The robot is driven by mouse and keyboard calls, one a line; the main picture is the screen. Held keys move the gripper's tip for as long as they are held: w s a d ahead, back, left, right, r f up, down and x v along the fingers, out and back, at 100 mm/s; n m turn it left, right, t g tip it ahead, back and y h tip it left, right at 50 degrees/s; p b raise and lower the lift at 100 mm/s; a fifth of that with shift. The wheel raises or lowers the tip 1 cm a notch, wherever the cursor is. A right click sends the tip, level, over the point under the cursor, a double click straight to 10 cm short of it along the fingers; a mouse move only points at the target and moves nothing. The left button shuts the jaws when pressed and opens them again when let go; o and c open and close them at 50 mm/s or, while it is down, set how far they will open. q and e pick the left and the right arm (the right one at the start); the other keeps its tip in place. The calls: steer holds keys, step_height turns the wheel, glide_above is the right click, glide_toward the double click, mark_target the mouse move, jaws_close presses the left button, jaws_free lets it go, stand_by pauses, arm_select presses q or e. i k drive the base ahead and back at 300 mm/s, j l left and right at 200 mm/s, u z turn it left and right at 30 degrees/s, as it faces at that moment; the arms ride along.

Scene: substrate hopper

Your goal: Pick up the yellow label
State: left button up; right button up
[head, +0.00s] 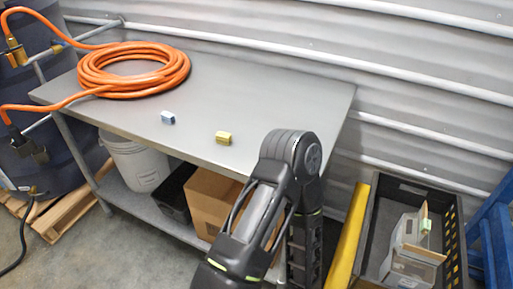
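The yellow label (223,138) is a small yellow block-like piece. It lies on the grey metal table (260,95), near the front edge and right of the table's middle. Nothing covers it or touches it. A black arm of mine rises from the bottom of the head view, and its bent joint stands just right of the label, in front of the table's right end. No fingertips of either gripper show in this view.
A similar blue piece (168,118) lies left of the label. A coiled orange hose (134,70) covers the table's back left. A bucket (138,163) and cardboard box (212,200) stand on the lower shelf.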

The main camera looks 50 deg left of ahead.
mark_target(221, 137)
steer(key=u, duration=1.85)
